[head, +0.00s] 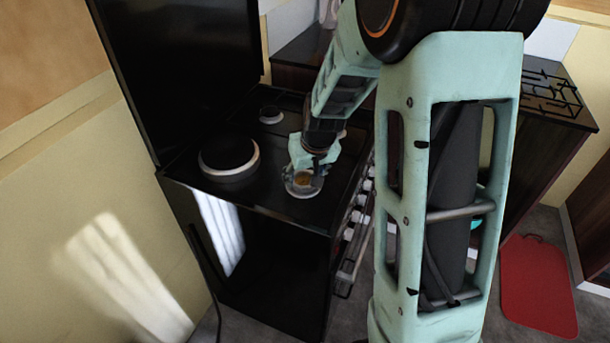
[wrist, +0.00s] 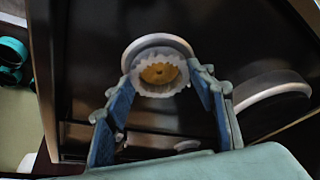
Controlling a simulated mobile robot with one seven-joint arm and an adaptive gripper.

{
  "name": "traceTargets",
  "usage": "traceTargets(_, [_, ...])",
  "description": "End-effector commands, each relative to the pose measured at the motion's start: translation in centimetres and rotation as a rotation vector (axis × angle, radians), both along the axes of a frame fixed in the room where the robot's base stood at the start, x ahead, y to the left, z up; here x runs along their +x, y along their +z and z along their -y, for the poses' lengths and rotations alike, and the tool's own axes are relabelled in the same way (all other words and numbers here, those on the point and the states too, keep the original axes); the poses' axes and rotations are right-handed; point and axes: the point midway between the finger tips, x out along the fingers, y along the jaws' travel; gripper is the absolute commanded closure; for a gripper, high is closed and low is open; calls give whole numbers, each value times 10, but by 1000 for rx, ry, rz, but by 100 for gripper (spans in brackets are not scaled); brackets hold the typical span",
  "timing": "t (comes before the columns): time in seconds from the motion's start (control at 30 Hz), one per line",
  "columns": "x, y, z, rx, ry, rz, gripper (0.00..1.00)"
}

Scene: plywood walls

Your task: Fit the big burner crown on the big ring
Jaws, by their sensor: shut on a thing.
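My gripper (head: 303,172) is shut on a pale toothed burner crown (wrist: 160,74) with a brass-coloured centre. The crown is between the two blue fingers in the wrist view. A silver ring (wrist: 158,46) shows just behind the crown there, partly hidden by it. In the head view this ring (head: 303,192) is on the front right of the black stove top, under my gripper. I cannot tell whether the crown touches the ring or is held just above it.
A wider burner with a white rim (head: 228,170) and a black top stands left of my gripper. A smaller burner (head: 270,117) is behind. The stove's dark upright panel (head: 180,70) rises at the left. Knobs line the stove's right edge. A red board (head: 538,285) lies on the floor.

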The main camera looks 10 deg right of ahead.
Motion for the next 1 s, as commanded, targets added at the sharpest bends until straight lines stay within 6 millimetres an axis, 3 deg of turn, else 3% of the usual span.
traceTargets(0.37, [0,-6,0,0,0,0,75])
traceTargets(0.4, [0,-6,0,0,0,0,46])
traceTargets(0.57, [0,-6,0,0,0,0,29])
traceTargets(1.0, [-3,4,1,-1,0,3,29])
